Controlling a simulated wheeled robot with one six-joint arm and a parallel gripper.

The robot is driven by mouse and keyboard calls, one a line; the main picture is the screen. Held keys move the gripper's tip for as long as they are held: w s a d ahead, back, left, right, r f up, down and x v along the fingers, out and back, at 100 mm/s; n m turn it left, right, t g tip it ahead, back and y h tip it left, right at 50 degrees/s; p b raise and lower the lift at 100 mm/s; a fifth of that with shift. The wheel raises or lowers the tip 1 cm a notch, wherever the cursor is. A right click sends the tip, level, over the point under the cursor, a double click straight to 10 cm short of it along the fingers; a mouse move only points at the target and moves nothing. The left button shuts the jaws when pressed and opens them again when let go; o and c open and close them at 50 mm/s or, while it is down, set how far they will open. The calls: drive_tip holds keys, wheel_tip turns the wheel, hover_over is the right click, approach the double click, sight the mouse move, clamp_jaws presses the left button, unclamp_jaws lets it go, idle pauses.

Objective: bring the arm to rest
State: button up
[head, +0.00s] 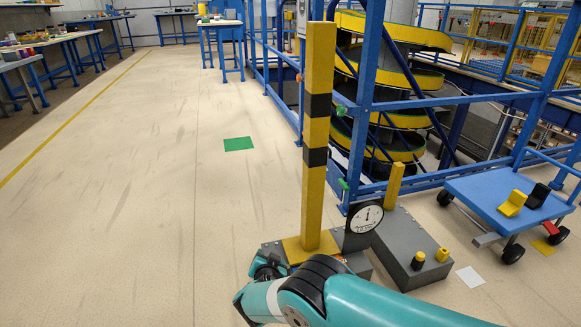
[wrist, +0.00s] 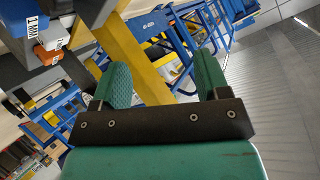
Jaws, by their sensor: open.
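My teal arm (head: 390,303) reaches in from the lower right of the head view, its wrist end low in front of the yellow post. In the wrist view my gripper (wrist: 161,74) has its two green fingers wide apart with nothing held between them. Beyond the fingers the wrist view shows a yellow beam and blue framework, tilted. In the head view the fingers are not clearly visible.
A yellow post with black bands (head: 318,145) stands close by the arm, beside a dial gauge (head: 366,217) and a grey box (head: 405,262). Open floor (head: 130,210) lies left, with a green patch (head: 239,144).

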drive_tip(key=w+d+r+n+g, duration=0.1)
drive_tip(key=d+r+g, duration=0.1)
drive_tip(key=r, duration=0.7)
drive_tip(key=w+d+r+n+g, duration=0.1)
drive_tip(key=w+d+r+g, duration=0.1)
drive_tip(key=r, duration=0.7)
drive_tip(key=s+d+r+n+g+y, duration=0.1)
drive_tip(key=s+d+r+g, duration=0.15)
drive_tip(key=r, duration=0.35)
drive_tip(key=s+d+r+n+g, duration=0.1)
drive_tip(key=s+d+r, duration=0.25)
drive_tip(key=r, duration=0.25)
drive_tip(key=s+d+r+n+g+y, duration=0.1)
drive_tip(key=s+d+r+n, duration=0.15)
drive_tip(key=s+r, duration=0.35)
drive_tip(key=s+d+r+n+g+y, duration=0.1)
drive_tip(key=s+d+r, duration=0.2)
drive_tip(key=s, duration=0.4)
drive_tip(key=s+d+r+n+g, duration=0.1)
drive_tip(key=s+d+r+n, duration=0.15)
drive_tip(key=s, duration=0.75)
drive_tip(key=s+d+r+n+g, duration=0.2)
drive_tip(key=s+d, duration=0.2)
drive_tip(key=s, duration=0.7)
wheel_tip(320, 180, up, 37)
drive_tip(key=p, duration=3.7)
drive_tip(key=shift+w+a+y, duration=0.3)
drive_tip(key=shift+w+y, duration=0.1)
drive_tip(key=shift+w, duration=0.05)
drive_tip(key=shift+r, duration=0.1)
